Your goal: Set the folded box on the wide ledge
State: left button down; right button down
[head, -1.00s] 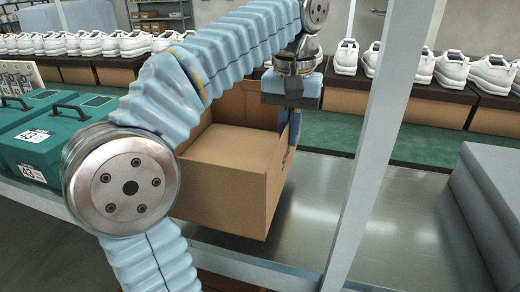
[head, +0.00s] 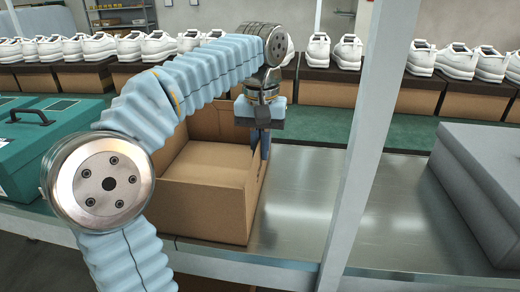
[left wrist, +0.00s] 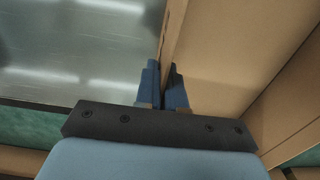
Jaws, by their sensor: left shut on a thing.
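The folded box (head: 205,205) is an open brown cardboard box near the middle of the head view. It is over the left part of the wide shiny metal ledge (head: 312,190), close to its front edge. It looks level, but I cannot tell whether its base touches the metal. My left gripper (head: 262,145) points down at the box's right side and is shut on that wall. In the left wrist view its blue fingers (left wrist: 164,85) pinch the cardboard wall (left wrist: 190,45), with the ledge (left wrist: 75,55) to the left. My right gripper is out of view.
A grey upright post (head: 360,140) stands right of the box. A grey block (head: 485,180) sits at the right end of the ledge. Green cases (head: 50,145) are at the left. White shoes on brown boxes (head: 335,92) line the back. Bare ledge lies between box and grey block.

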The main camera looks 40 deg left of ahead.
pick_arm(q)
jog(key=shift+f, duration=0.1)
jog(key=c, duration=1.2)
grip_release()
jog(key=shift+c, duration=0.2)
notch_tip(320, 180, up, 8)
jog(key=p, duration=0.3)
jog(key=shift+f, duration=0.1)
